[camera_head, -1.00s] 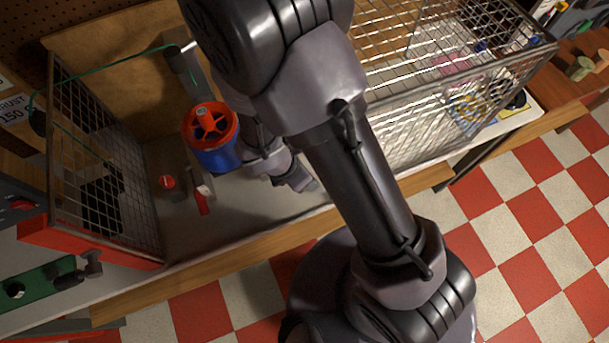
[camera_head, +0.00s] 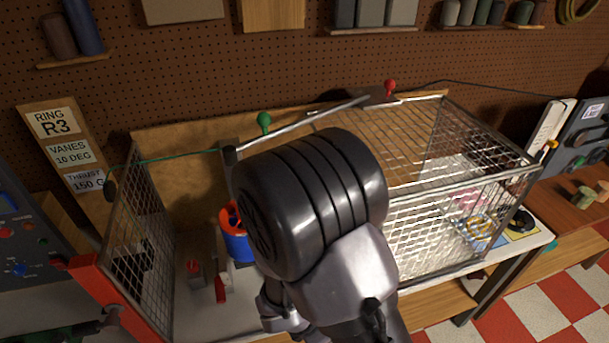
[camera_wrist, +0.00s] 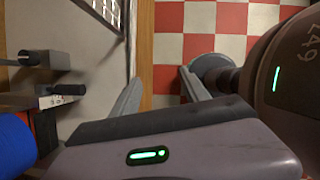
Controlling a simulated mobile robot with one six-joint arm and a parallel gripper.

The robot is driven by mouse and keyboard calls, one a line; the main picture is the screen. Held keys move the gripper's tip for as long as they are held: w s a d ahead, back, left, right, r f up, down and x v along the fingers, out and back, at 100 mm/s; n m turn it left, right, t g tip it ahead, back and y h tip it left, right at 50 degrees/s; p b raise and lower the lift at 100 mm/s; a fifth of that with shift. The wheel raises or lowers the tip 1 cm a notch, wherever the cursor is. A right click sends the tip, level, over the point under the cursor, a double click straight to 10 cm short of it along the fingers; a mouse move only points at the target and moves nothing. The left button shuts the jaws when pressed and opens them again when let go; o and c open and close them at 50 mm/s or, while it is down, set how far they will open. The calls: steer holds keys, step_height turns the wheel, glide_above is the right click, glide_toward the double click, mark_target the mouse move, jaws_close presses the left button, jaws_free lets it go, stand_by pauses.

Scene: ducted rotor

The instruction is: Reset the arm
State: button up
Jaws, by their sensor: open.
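My gripper shows in the wrist view (camera_wrist: 160,85) with its two fingers spread wide and nothing between them, over the bench's front edge and the checkered floor. In the head view my arm covers the middle of the bench, and only part of my gripper (camera_head: 278,312) shows beside it. The ducted rotor, a blue body with an orange-red ring (camera_head: 236,240), stands to the left of my arm and is partly hidden by it. A blue edge of it shows at the left of the wrist view (camera_wrist: 14,145). My gripper is apart from it.
A wire mesh cage (camera_head: 425,215) stands on the right of the bench. A mesh screen with a red base (camera_head: 142,255) stands on the left. A red-handled part (camera_head: 221,290) lies near the rotor. A ring-and-vanes sign (camera_head: 65,145) leans behind. Open floor (camera_head: 530,310) lies at front right.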

steer(key=w+d+r+m+b, duration=0.3)
steer(key=d+r+m+b, duration=0.4)
steer(key=m, duration=0.5)
steer(key=s+r+m+t+y+b, duration=0.1)
steer(key=s+r+m+y+b, duration=0.1)
steer(key=s+m+b, duration=0.3)
steer(key=s+a+r+m+t+y+b, duration=0.1)
steer(key=s+m+y+b, duration=0.3)
steer(key=m+b, duration=0.4)
steer(key=s+r+m+t, duration=0.1)
steer(key=m, duration=0.2)
steer(key=shift+a, duration=0.15)
